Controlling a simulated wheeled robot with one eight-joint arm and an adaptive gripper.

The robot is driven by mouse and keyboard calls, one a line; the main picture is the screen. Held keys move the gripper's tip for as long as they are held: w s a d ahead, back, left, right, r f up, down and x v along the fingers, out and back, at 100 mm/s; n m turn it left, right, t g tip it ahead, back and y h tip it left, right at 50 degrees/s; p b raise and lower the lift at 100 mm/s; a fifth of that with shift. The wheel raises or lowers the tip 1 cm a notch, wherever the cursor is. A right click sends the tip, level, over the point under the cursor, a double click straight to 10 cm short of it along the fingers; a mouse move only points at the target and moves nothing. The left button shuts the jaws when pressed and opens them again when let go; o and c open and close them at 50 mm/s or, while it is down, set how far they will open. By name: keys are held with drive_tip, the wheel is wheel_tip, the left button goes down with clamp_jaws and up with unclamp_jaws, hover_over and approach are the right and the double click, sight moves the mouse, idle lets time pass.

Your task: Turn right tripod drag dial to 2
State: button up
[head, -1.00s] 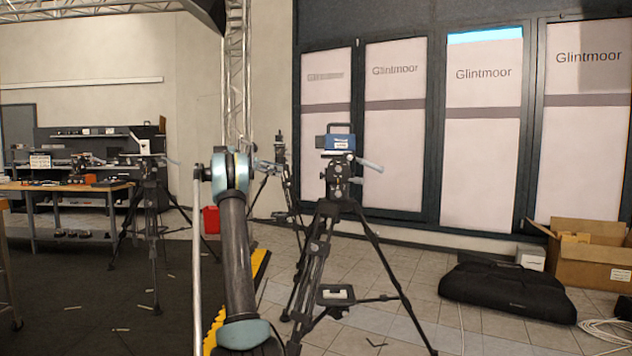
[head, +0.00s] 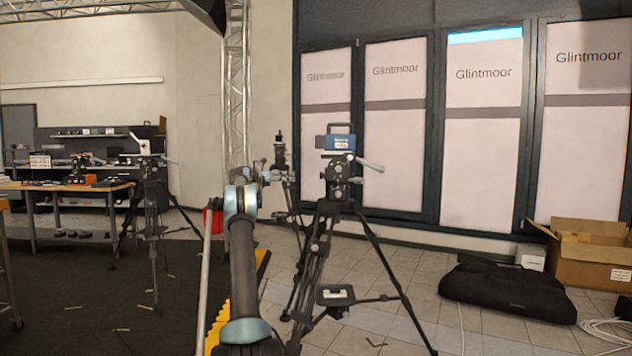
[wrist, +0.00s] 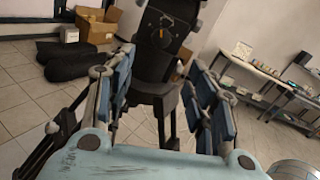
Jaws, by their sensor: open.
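The right tripod (head: 332,205) stands upright on the tiles in the head view, with a blue device (head: 336,141) on its dark head. In the wrist view a dark tripod head (wrist: 170,20) is just beyond my gripper, and a round dark dial (wrist: 160,38) with an orange mark shows on it. The numbers on the dial are too small to read. My gripper (wrist: 161,64) is open, with its blue-padded fingers left and right of the tripod head in the picture. I see no finger touching the dial. In the head view the gripper is not clearly visible near my arm.
Another tripod (head: 150,205) stands at left before a workbench (head: 75,188). A third stand (head: 280,155) is close behind the right tripod. A black bag (head: 505,290) and a cardboard box (head: 595,255) lie on the floor at right.

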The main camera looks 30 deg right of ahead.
sight(322, 175)
drive_tip(key=x, duration=1.4)
drive_tip(key=shift+w, duration=0.15)
drive_tip(key=shift+c, duration=0.2)
drive_tip(key=c, duration=1)
